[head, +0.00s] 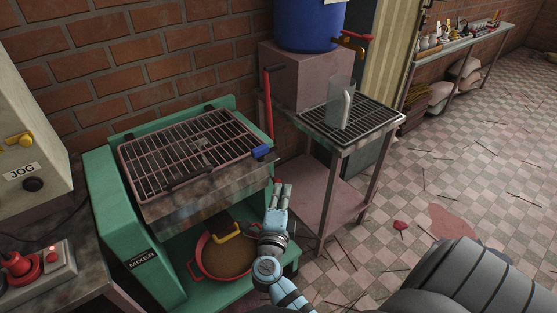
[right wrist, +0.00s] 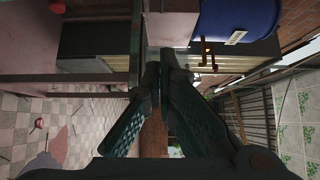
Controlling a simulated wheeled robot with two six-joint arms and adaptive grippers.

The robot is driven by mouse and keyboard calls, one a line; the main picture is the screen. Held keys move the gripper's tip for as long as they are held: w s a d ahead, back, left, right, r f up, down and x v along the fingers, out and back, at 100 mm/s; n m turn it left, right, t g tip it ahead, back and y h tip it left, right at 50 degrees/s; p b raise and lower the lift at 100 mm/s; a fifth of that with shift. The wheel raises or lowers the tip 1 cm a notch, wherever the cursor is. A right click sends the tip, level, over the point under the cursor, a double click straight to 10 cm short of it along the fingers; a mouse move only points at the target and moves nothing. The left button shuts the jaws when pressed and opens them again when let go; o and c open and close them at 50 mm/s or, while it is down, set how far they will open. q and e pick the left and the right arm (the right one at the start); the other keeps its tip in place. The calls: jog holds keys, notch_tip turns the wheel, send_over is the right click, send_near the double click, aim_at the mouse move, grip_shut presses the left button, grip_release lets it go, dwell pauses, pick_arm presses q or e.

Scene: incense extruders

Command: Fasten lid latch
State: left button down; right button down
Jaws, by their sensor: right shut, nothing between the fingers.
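The green mixer (head: 155,262) stands against the brick wall in the head view. Its barred lid (head: 185,150) lies flat over the top. A small blue piece (head: 262,152), which looks like the latch, sits at the lid's front right corner. I cannot tell whether it is engaged. My right gripper (head: 283,185) is shut and empty, just below and right of the blue piece, apart from it in the picture. Its closed fingers also show in the right wrist view (right wrist: 159,66), with no latch visible there. My left gripper is not in view.
A red lever (head: 268,105) stands upright at the mixer's right side. A rack table (head: 340,138) with a clear jug (head: 341,100) stands at right. The tiled floor has scattered sticks.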

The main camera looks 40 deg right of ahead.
aim_at(265, 152)
jog(key=w+a+b+x, duration=0.2)
jog(key=b+x, duration=0.1)
jog(key=x, duration=1)
